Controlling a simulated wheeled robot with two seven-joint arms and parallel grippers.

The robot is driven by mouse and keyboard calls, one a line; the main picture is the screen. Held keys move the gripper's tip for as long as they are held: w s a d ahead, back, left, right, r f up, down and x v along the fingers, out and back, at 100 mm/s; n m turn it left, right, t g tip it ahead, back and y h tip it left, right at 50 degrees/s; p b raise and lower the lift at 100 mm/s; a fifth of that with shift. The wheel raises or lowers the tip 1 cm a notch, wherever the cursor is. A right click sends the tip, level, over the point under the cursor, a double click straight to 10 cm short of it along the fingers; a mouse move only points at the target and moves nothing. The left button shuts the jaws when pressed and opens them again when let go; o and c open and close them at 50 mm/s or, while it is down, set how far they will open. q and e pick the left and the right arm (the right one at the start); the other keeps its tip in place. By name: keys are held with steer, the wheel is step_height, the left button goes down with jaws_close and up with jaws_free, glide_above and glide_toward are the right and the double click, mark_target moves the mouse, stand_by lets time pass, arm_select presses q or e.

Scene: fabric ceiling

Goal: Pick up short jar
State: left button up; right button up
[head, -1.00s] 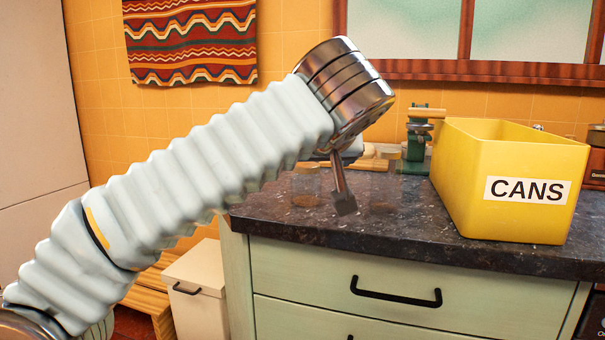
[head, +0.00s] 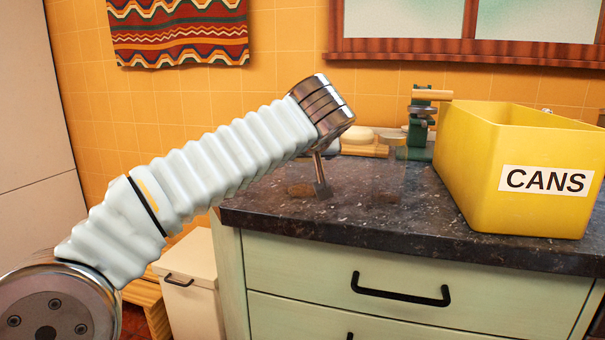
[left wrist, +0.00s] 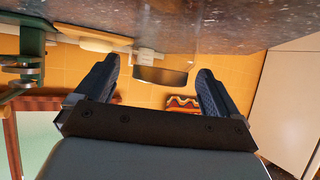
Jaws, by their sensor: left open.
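In the left wrist view, which is upside down, my left gripper (left wrist: 153,83) is open. A dark brown curved piece, apparently part of a jar (left wrist: 160,77), shows between its fingers; I cannot tell whether they touch it. My right gripper is not in view.
A yellow bin marked CANS (head: 478,170) stands on the right of the speckled counter (head: 420,235). A green metal device (head: 418,125) and pale wooden items (head: 362,143) stand behind. The counter front is clear.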

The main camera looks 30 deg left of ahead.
arm_select(q)
steer(key=x, duration=0.3)
steer(key=shift+d, duration=0.1)
steer(key=shift+s, duration=0.1)
steer(key=c, duration=1.2)
